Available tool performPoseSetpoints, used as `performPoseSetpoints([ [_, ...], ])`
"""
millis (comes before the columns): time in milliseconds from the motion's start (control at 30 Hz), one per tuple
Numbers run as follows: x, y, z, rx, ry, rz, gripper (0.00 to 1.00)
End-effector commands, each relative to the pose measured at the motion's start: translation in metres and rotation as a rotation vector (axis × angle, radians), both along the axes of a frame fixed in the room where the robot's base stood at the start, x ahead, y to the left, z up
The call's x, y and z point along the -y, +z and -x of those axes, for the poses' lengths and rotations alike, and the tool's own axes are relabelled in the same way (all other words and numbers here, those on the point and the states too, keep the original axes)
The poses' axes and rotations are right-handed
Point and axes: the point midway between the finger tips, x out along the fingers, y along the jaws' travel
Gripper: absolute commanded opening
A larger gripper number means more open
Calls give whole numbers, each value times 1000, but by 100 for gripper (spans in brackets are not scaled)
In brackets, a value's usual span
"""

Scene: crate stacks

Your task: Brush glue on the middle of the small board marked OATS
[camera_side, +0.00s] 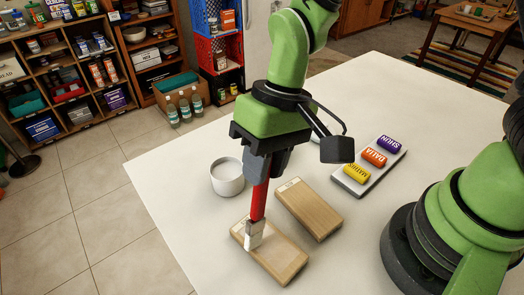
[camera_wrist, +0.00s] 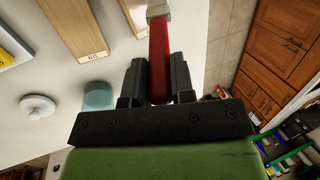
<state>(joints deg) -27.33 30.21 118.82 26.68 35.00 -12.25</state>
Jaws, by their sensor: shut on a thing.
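My gripper (camera_side: 262,168) is shut on the red handle of a brush (camera_side: 259,202), which points down. In the wrist view the red handle (camera_wrist: 158,55) stands between the two fingers. The pale brush head meets or hovers just above the front wooden board (camera_side: 281,262), toward its far-left end; contact is not certain. A second wooden board (camera_side: 308,208) lies just behind it to the right. A white pot (camera_side: 227,178) stands left of my gripper.
The wrist view shows a teal round object (camera_wrist: 98,95) and a white round object (camera_wrist: 37,107). The table's left part is clear.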

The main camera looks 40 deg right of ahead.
Motion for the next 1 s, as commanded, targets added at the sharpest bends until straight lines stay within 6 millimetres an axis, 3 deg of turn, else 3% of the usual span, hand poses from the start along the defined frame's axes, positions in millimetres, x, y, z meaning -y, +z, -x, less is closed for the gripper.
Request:
performPoseSetpoints([
  [400,40,0,-5,2,-5,0,0],
  [567,40,0,11,1,1,-1,0],
  [1000,-2,0,13,2,3,-1,0],
])
